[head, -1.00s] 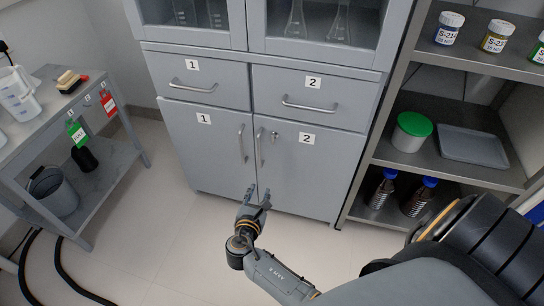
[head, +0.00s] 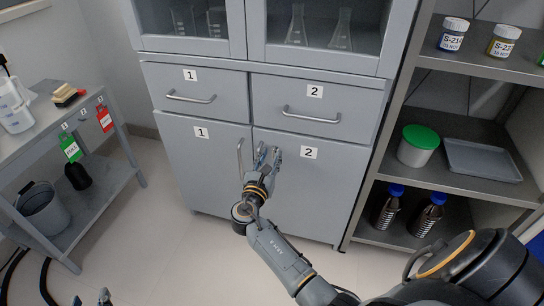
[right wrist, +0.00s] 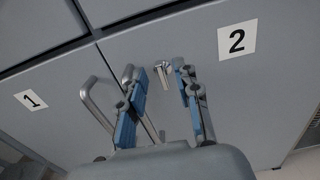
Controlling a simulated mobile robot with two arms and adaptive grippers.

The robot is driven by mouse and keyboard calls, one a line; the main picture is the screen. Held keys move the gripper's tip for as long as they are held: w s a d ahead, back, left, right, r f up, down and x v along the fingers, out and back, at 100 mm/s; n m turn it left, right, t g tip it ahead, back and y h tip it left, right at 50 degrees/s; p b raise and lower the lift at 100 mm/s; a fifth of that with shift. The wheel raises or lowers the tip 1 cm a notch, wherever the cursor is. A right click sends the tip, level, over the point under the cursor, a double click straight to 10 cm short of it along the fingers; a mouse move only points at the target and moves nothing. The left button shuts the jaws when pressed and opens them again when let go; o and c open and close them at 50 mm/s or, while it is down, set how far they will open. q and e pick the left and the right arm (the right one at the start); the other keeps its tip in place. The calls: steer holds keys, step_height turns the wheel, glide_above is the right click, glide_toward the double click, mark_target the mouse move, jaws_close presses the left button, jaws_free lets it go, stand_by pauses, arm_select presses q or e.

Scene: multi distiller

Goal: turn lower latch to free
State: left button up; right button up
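The lower latch (right wrist: 163,74) is a small silver turn piece on lower door 2 (head: 310,190), near the edge beside door 1. In the right wrist view it shows between and beyond the fingertips of my right gripper (right wrist: 158,74). The two blue-padded fingers stand apart on either side of it, with no clear contact. In the head view my right gripper (head: 268,152) is at the top of the door 2 edge and hides the latch. Two fingertips of my left gripper (head: 91,299) show apart at the bottom left; the rest is cut off.
Door handles stand close to the right gripper: the door 1 handle (head: 240,157) on its left, and the door 2 handle (right wrist: 150,125) below the latch. Drawers (head: 308,105) are above. A shelf rack (head: 440,178) stands right, a cart (head: 105,180) left.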

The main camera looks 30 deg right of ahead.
mark_target(276, 146)
arm_select(q)
steer(key=shift+w+d+r+t, duration=0.15)
steer(key=shift+w+r+t, duration=0.15)
steer(key=shift+r, duration=0.25)
steer(key=shift+w+d+r+t, duration=0.1)
steer(key=shift+w+r+t, duration=0.1)
steer(key=shift+r+t, duration=0.25)
arm_select(e)
steer(key=shift+x, duration=1.05)
jaws_close()
